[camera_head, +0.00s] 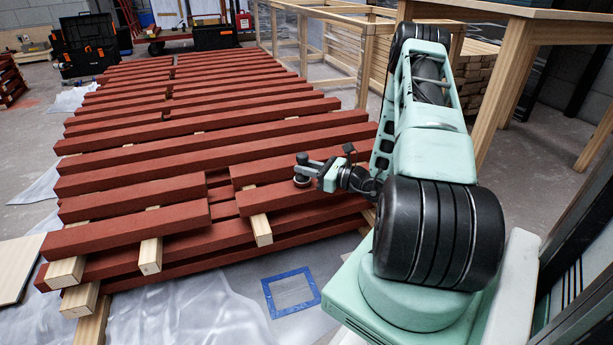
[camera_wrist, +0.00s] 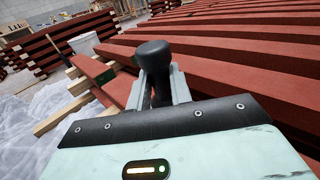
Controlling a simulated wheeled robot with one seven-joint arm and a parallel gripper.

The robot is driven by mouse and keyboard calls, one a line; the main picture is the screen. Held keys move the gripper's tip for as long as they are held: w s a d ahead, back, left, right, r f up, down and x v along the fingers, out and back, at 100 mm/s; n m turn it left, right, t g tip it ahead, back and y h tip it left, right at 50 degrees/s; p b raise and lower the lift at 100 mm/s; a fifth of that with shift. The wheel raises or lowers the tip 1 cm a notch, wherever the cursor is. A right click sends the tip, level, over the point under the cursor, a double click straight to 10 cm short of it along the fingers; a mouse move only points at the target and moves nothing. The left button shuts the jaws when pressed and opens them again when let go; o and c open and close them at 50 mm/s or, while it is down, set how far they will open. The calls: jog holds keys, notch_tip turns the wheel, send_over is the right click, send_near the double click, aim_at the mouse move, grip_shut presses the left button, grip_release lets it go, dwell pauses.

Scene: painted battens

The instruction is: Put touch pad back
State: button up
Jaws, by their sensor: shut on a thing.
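The touch pad appears to be the small thing with a black rounded knob (camera_wrist: 154,62) standing between my fingers in the wrist view. In the head view its black top (camera_head: 302,158) shows above the fingers and a round, pale-edged base (camera_head: 302,182) below them. My gripper (camera_head: 306,170) is shut on the knob. It is over the near right part of the red batten stack; I cannot tell whether the base touches a batten. In the wrist view my gripper (camera_wrist: 156,88) hides the base.
Red battens (camera_head: 215,150) lie in long rows on pale wooden bearers (camera_head: 150,255). A blue-outlined square (camera_head: 291,292) lies on the floor sheet in front. A wooden table (camera_head: 530,25) stands at right, a timber frame (camera_head: 362,70) behind my arm. Black toolboxes (camera_head: 90,45) are far left.

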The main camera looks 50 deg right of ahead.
jog(key=shift+f, duration=0.4)
jog(key=shift+f, duration=0.1)
jog(key=o, duration=0.9)
jog(key=shift+c, duration=0.2)
